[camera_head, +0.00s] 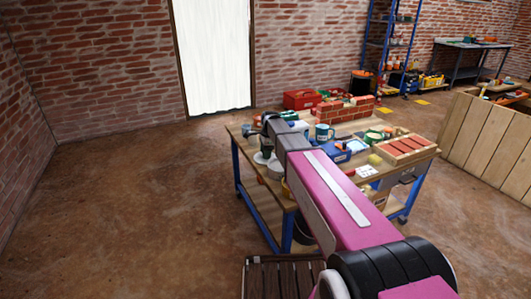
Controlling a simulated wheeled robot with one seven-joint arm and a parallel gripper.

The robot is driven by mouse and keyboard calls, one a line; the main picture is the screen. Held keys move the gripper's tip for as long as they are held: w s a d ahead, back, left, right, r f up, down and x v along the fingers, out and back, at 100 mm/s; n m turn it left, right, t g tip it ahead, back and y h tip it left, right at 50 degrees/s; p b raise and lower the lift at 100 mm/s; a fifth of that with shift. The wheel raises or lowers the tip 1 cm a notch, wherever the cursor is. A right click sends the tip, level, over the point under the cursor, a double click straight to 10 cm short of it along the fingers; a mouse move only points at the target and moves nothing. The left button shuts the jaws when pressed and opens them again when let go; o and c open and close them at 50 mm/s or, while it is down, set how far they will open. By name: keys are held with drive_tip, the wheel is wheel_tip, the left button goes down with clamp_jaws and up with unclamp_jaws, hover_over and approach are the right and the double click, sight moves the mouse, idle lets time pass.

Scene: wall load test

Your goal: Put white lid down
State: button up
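My pink arm reaches over the near-left part of the workbench (243,134). My gripper (265,150) points down near the bench's left edge; it is small, dark and partly hidden by my arm. A pale, round, flat thing (260,158), perhaps the white lid, shows right under the fingers. I cannot tell whether it is held or lies on the bench. Another whitish round thing (275,169) is just to the right and nearer. Whether the fingers are open or shut is too small to see.
The bench is crowded: a red toolbox (302,99), small brick wall (346,110), blue-green mug (324,132), blue tray (338,155) and wooden box of bricks (403,149). A slatted wooden thing (270,278) stands on the floor in front. The floor at left is clear.

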wheel_tip(320, 180, up, 12)
drive_tip(key=d, duration=0.1)
drive_tip(key=shift+d, duration=0.2)
idle(0.6)
drive_tip(key=shift+r, duration=0.1)
